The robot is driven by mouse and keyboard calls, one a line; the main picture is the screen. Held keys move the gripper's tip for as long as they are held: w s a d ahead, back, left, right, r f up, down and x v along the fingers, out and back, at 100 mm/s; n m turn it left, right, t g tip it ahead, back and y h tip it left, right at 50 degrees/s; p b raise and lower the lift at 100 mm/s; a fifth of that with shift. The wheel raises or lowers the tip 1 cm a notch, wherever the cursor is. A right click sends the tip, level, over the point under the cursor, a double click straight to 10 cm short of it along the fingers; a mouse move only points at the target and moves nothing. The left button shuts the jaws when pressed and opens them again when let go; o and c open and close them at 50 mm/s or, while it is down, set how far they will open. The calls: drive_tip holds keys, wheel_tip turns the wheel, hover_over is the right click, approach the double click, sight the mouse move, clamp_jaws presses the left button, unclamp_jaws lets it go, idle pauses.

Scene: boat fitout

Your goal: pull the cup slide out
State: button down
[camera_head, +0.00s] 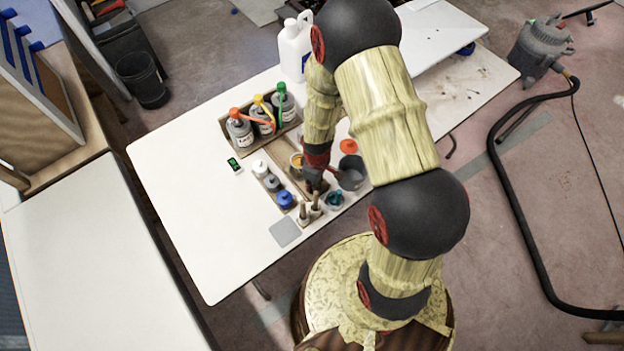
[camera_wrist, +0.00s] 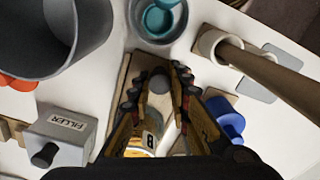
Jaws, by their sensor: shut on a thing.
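The cup slide is a narrow light wooden strip (camera_head: 283,172) on the white table, with a small pale cup (camera_head: 296,160) holding something yellow-orange near its far part. In the wrist view a rounded dark grey knob (camera_wrist: 159,80) is between my fingertips, and a round labelled container (camera_wrist: 143,143) shows farther back between the fingers. My gripper (camera_wrist: 158,88) is shut on the knob. In the head view my gripper (camera_head: 314,180) is at the near end of the slide, and my arm hides part of this area.
A dark grey pot (camera_head: 352,172) stands right of my gripper, with a teal-filled glass (camera_head: 335,199) nearby. Pump bottles (camera_head: 262,116) stand behind.

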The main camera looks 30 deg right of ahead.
drive_tip(key=shift+w, duration=0.15)
drive_tip(key=c, duration=1.7)
unclamp_jaws()
drive_tip(key=shift+c, duration=0.2)
drive_tip(key=shift+o, duration=0.5)
wheel_tip(320, 180, up, 12)
drive_tip(key=shift+r, duration=0.1)
wheel_tip(320, 180, up, 18)
drive_tip(key=s+a+r+m+t+b, duration=0.1)
drive_tip(key=s+a+m+t, duration=0.1)
drive_tip(key=m+t, duration=0.1)
drive_tip(key=s+a+r+m+t+b, duration=0.1)
drive_tip(key=s+a+r+m+t, duration=0.1)
drive_tip(key=s+r, duration=0.8)
drive_tip(key=shift+s+r+m+t, duration=0.3)
drive_tip(key=shift+r+m, duration=0.35)
drive_tip(key=shift+m, duration=0.25)
